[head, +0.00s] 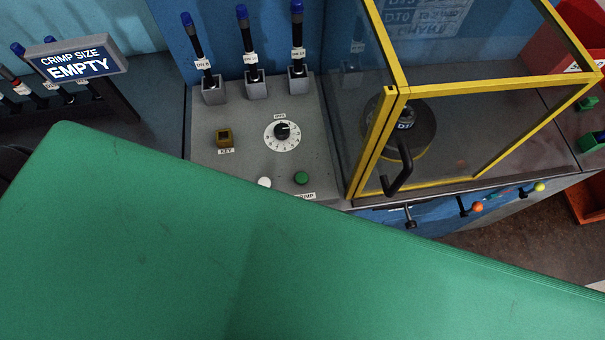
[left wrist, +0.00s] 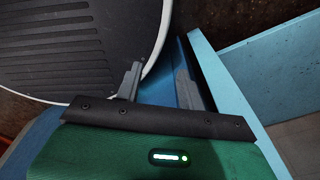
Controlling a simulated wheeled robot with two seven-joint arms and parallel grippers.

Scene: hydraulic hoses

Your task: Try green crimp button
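The green crimp button (head: 302,178) sits on the grey control panel (head: 240,160), just above a partly hidden label ending in "IMP". A white button (head: 264,182) is to its left, partly cut off by a large green surface in front. My right gripper is in neither view.
A yellow-framed clear guard (head: 393,150) with a black handle stands right of the panel, over a "D12"-like part. Several blue-topped tools (head: 241,45) stand in holders behind. A sign (head: 78,60) reads "CRIMP SIZE EMPTY". The green surface hides the lower head view.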

